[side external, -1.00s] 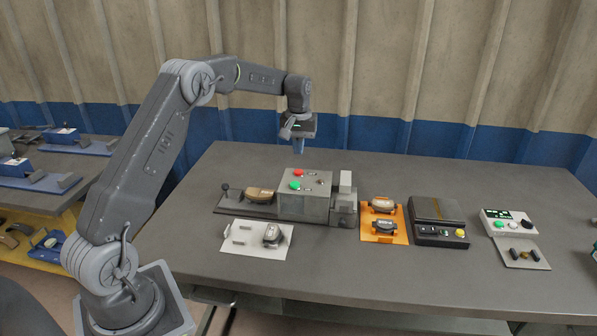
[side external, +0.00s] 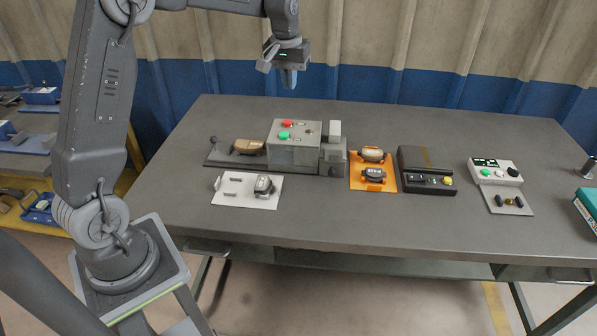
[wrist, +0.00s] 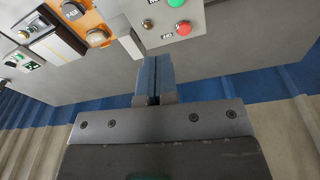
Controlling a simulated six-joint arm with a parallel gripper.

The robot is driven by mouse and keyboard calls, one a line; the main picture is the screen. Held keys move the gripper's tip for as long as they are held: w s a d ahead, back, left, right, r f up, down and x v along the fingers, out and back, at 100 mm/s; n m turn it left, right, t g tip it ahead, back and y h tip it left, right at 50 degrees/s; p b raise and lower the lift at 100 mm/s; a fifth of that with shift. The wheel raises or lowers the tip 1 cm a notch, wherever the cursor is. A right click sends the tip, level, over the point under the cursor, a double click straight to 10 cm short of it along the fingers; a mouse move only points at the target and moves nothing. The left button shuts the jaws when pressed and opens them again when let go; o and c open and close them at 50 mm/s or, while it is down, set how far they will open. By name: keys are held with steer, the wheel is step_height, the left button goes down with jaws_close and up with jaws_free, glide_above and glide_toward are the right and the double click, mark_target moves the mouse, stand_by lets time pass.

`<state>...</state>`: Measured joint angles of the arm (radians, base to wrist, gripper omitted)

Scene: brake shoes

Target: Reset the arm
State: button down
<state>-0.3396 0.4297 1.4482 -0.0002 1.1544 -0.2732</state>
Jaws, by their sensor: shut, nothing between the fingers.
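My gripper (side external: 289,78) is shut and empty. It hangs fingers-down in the air above and behind the grey machine box (side external: 294,153), touching nothing. In the wrist view its two blue-grey fingers (wrist: 153,80) lie together. The box carries a red and a green button on top. A brown brake shoe (side external: 247,147) sits on the dark rail at the box's left. Two more shoes, one brownish (side external: 372,154) and one dark (side external: 374,174), sit on the orange plate (side external: 358,185) to the right of the box.
A white plate (side external: 230,200) with a dark grey part (side external: 264,186) lies in front of the box. To the right stand a black device (side external: 427,169), a white button panel (side external: 495,171), a small tray (side external: 509,209) and a teal binder (side external: 590,208). The table's front is clear.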

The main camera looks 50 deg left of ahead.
steer(key=s+d+r+m+t, duration=0.2)
steer(key=s+d+r+m, duration=0.35)
steer(key=s+d, duration=0.7)
steer(key=s+d+f+t, duration=0.1)
steer(key=s+d, duration=0.1)
steer(key=s, duration=0.5)
steer(key=s+d+f+m+t, duration=0.1)
steer(key=s+d, duration=0.1)
steer(key=s, duration=0.6)
